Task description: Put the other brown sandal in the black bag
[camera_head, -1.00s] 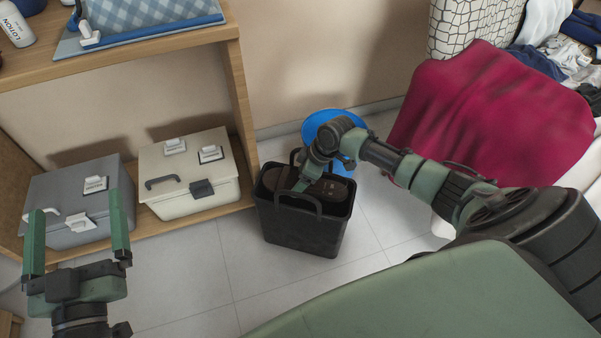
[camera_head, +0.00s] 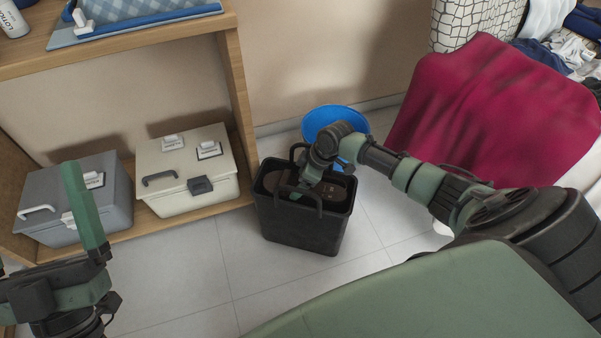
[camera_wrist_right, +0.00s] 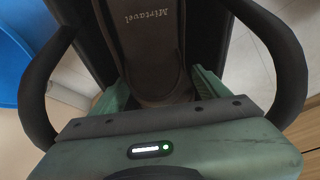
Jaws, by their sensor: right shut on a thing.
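The black bag (camera_head: 300,234), an open basket-like holder with two raised handles, stands on the floor in the middle of the head view. My right gripper (camera_head: 300,186) reaches down into its mouth. In the right wrist view the fingers (camera_wrist_right: 162,88) are shut on a brown sandal (camera_wrist_right: 150,45) with lettering on its insole, between the bag's handles. Dark brown footwear (camera_head: 338,191) shows inside the rim in the head view; the gripper partly hides it, and I cannot tell whether it is one sandal or two. My left gripper (camera_head: 45,235) is open and empty at the left edge, partly cut off.
A blue round container (camera_head: 335,119) stands just behind the bag. A grey box (camera_head: 75,195) and a cream box (camera_head: 190,170) sit on the low wooden shelf at left. A crimson cloth (camera_head: 490,115) hangs at right. Tiled floor (camera_head: 200,285) in front is clear.

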